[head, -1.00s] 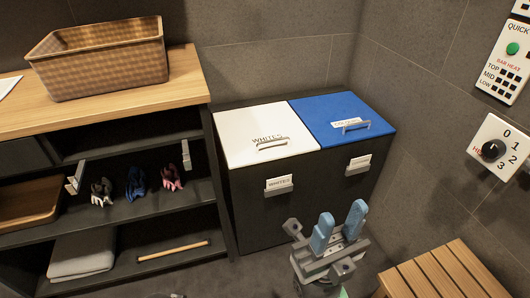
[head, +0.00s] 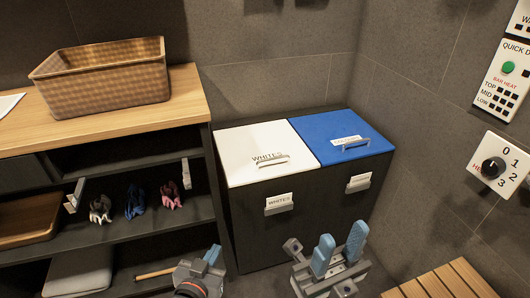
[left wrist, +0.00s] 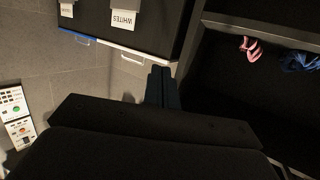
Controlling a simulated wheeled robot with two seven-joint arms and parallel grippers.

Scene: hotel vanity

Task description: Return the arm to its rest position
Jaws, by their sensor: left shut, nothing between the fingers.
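My left gripper (head: 213,255) is low in the head view, in front of the shelf unit and left of the bins. Its fingers are together and empty; they also show shut in the left wrist view (left wrist: 162,86). My right gripper (head: 338,250), with two blue fingers spread apart, is in front of the dark bin cabinet (head: 310,205). Nothing shows between its fingers. Neither gripper is seen holding anything.
The cabinet has a white lid (head: 250,152) and a blue lid (head: 340,138), both closed. The shelf unit (head: 150,225) at left holds several small cloth bundles. A wicker basket (head: 100,80) stands on top. A slatted wooden bench (head: 440,283) is at lower right.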

